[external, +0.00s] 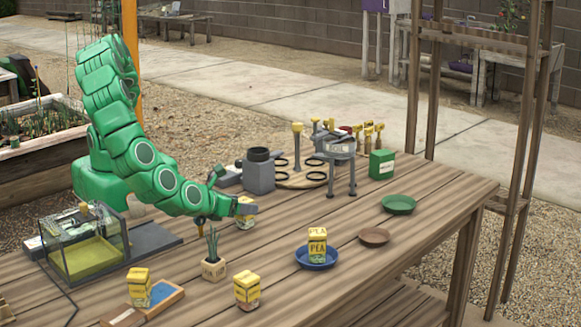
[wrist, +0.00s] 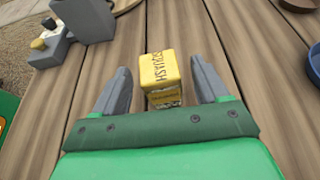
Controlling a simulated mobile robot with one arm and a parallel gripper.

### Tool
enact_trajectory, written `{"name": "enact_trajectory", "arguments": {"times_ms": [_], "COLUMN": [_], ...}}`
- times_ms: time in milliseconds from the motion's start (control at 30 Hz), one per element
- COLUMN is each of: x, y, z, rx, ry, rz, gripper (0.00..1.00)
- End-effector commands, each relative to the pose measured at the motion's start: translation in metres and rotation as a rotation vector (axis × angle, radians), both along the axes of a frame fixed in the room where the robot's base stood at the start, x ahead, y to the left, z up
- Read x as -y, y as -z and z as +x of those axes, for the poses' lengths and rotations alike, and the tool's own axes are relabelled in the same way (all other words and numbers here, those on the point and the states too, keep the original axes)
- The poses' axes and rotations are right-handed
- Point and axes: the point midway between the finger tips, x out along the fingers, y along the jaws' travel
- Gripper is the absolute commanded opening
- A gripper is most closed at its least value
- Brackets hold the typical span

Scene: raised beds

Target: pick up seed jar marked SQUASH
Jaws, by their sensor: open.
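The seed jar marked SQUASH (wrist: 159,71) has a yellow top with the word on it and stands on the wooden table. In the wrist view it is between the two grey fingers of my gripper (wrist: 161,66), with a gap on each side. My gripper is open and holds nothing. In the external view my gripper (external: 238,208) is low over the table, and a yellow jar (external: 245,223) shows partly hidden behind it.
A jar marked PEA (external: 317,244) stands on a blue dish (external: 317,262). Other yellow-topped jars (external: 246,290) (external: 139,287) and a potted plant (external: 213,266) stand nearer the front. A grey container (external: 260,173) is behind my gripper. A glass-sided box (external: 88,250) is at left.

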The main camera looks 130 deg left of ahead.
Motion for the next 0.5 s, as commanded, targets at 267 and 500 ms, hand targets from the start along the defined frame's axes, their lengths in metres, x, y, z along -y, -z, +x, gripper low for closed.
{"name": "enact_trajectory", "arguments": {"times_ms": [267,500], "x": [-0.032,-0.035], "y": [0.013,0.014], "z": [-0.002,-0.001], "rx": [-0.003,-0.001], "ry": [-0.003,-0.002], "rz": [0.003,0.001], "gripper": [0.73,0.73]}}
